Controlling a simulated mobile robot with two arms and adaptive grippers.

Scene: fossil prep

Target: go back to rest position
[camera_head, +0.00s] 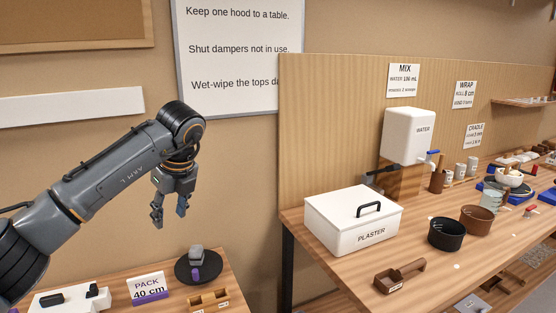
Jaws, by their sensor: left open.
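My left arm comes in from the left and my left gripper (169,219) hangs at its end, fingers pointing down. The fingers are apart and nothing is between them. The gripper is in the air above the small table at the lower left, in front of the tan wall. My right gripper is not in this view.
The small table holds a dark round plate (181,269) with a grey item, a "PACK 40 cm" sign (147,287) and a wooden block (214,299). A workbench (330,261) at the right carries a white plaster box (349,226), a black bowl (446,235) and a water tank (408,135).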

